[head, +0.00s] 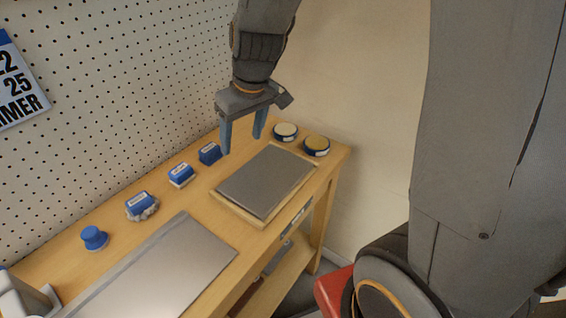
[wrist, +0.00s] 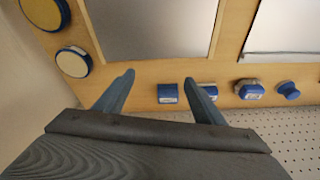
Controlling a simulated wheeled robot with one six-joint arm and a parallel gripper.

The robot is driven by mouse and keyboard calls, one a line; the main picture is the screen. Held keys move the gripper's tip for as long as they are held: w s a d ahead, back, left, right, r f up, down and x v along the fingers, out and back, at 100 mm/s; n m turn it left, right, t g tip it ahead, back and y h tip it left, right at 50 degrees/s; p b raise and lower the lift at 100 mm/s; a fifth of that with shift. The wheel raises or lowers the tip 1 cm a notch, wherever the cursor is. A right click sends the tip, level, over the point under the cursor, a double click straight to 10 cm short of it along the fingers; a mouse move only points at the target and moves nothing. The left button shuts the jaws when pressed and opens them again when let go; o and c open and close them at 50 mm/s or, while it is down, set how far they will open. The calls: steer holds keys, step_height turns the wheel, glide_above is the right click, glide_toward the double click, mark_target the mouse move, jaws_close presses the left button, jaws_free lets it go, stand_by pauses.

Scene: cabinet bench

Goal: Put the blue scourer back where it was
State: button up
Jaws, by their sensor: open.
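Several blue items stand in a row along the back of the wooden bench. The nearest to my gripper is an all-blue block with a pale label (head: 210,153), which looks like the blue scourer; it also shows in the wrist view (wrist: 168,94). Beside it is a blue block with a white base (head: 181,175), partly hidden by a finger in the wrist view. My gripper (head: 242,146) is open and empty, with its fingers pointing down over the back of the bench.
A blue block on a ragged grey base (head: 141,206) and a blue knob (head: 94,238) stand farther left. Two round tins (head: 285,131) (head: 316,146) stand at the right end. A framed grey panel (head: 268,180) and a larger grey panel (head: 150,275) cover the front. A pegboard (head: 130,95) rises behind.

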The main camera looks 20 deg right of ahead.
steer(key=s+d+f+m, duration=0.1)
steer(key=s+d, duration=0.2)
steer(key=s, duration=0.1)
steer(key=s+d+f+m+g+h, duration=0.1)
steer(key=s+d+m, duration=0.1)
steer(key=s+d, duration=0.1)
steer(key=s+d+f+m, duration=0.1)
steer(key=s+d, duration=0.2)
steer(key=s, duration=0.3)
steer(key=shift+f+m+g+h, duration=0.2)
steer(key=shift+m+g+h, duration=0.1)
steer(key=shift+g, duration=0.1)
